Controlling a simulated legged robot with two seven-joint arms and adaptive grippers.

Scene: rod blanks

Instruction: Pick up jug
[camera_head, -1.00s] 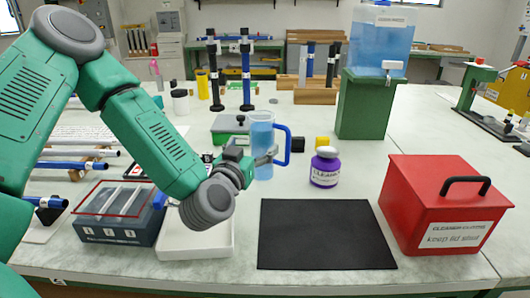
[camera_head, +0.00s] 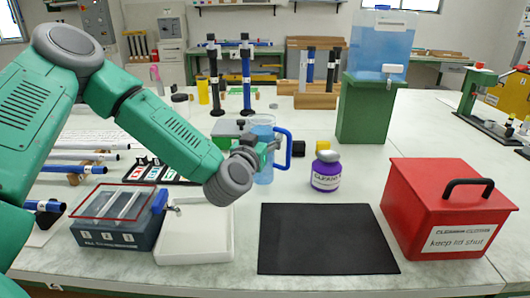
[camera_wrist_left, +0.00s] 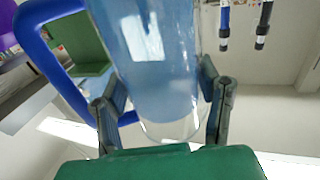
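The jug (camera_head: 262,152) is clear and light blue with a blue loop handle (camera_head: 287,150) on its right side. It stands upright on the table. My left gripper (camera_head: 266,150) is at the jug's middle, coming from the front left. In the left wrist view the jug (camera_wrist_left: 160,60) fills the middle, with its handle (camera_wrist_left: 45,60) to the left. The fingers of my left gripper (camera_wrist_left: 163,100) lie on both sides of the jug, with a thin gap seeming to show at the right finger. My right gripper is out of view.
A black mat (camera_head: 325,240), white tray (camera_head: 195,245) and red lidded box (camera_head: 445,215) are in front. A green stand (camera_head: 368,112) carries a water tank (camera_head: 380,45) behind.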

